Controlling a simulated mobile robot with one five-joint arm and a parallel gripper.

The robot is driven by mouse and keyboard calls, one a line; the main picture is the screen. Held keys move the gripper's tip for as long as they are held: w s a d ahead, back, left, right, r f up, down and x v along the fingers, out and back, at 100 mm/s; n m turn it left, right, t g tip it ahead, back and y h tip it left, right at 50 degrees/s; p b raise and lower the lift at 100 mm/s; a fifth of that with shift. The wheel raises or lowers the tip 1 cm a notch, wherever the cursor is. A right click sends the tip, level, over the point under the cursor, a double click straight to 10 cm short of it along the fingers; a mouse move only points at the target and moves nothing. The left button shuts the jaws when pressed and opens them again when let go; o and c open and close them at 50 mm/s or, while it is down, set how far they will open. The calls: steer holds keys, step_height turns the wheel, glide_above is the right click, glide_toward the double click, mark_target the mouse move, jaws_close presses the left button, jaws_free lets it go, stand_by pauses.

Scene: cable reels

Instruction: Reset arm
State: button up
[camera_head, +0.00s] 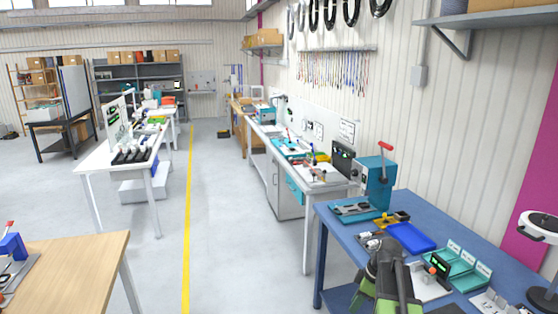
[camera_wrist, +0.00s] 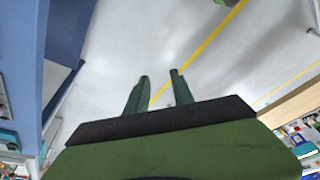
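My gripper (camera_wrist: 160,76) shows in the wrist view with its two dark green fingers apart and nothing between them. Beyond the fingers is the grey floor with a yellow line. In the head view my arm, dark grey and green, stands at the bottom right, in front of the blue workbench (camera_head: 436,211). The fingertips cannot be made out clearly in the head view.
The blue workbench holds a teal press (camera_head: 375,183) with a red handle, a blue tray (camera_head: 411,237) and teal bins (camera_head: 468,265). A wooden table (camera_head: 80,262) stands at the left. The floor aisle (camera_head: 235,220) between is clear.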

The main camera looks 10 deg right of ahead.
steer(key=s+a+f+m+h+b, duration=0.1)
steer(key=a+f+m, duration=0.1)
steer(key=a, duration=0.6)
steer(key=s+a+f+m+g+h+b, duration=0.1)
steer(key=a+m, duration=0.3)
steer(key=a, duration=0.4)
steer(key=s+a+f+m+h+b, duration=0.1)
steer(key=s+a+f+m+b, duration=0.1)
steer(key=a, duration=0.6)
steer(key=shift+s+a+f+m+g, duration=0.15)
steer(key=shift+s+f+m+g, duration=0.3)
steer(key=shift+m, duration=0.65)
steer(key=shift+f, duration=0.1)
